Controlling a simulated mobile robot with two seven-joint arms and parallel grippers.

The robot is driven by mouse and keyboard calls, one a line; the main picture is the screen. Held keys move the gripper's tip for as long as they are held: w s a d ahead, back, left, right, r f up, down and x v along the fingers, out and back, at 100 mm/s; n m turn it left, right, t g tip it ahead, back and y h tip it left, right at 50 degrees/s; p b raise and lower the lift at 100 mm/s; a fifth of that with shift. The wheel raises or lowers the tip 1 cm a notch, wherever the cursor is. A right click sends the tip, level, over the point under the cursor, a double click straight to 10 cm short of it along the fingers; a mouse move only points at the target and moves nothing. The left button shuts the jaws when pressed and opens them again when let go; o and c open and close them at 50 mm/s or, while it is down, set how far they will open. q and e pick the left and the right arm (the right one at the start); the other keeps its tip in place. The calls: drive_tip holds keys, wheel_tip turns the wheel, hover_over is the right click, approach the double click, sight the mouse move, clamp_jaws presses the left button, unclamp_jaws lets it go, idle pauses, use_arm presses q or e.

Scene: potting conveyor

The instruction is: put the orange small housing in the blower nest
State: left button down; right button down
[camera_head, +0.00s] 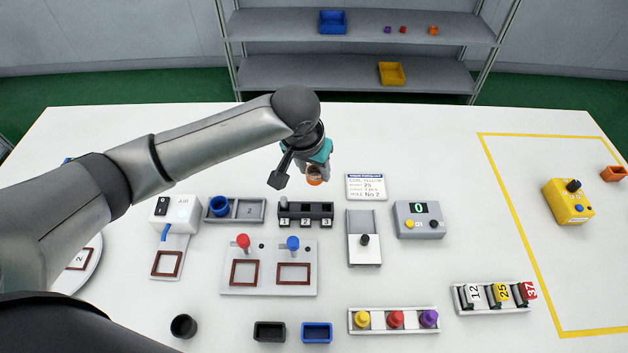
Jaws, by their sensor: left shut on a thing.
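My left gripper (315,172) reaches in from the left and hangs above the far middle of the table. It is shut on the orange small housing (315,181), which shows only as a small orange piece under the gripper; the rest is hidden. The white blower (175,210) marked AIR stands to the left, with a blue hose running down to a plate. On that plate is a dark red square frame, which looks like the blower nest (167,264); it appears empty. The held housing is well to the right of and beyond this nest.
Between them stand a grey tray with a blue ring (250,211) and a black numbered rack (306,220). A double-nest plate with red and blue knobs (268,286) is nearer. A yellow box (568,202) stands right. Open table lies at far left and centre right.

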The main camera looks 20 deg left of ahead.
use_arm(q)
drive_tip(key=s+a+r+n+b, duration=0.1)
drive_tip(key=r+b, duration=0.4)
drive_tip(key=r, duration=0.7)
drive_tip(key=shift+s+a+n+b, duration=0.35)
drive_tip(key=shift+s+a, duration=0.45)
drive_tip(key=shift+s, duration=0.35)
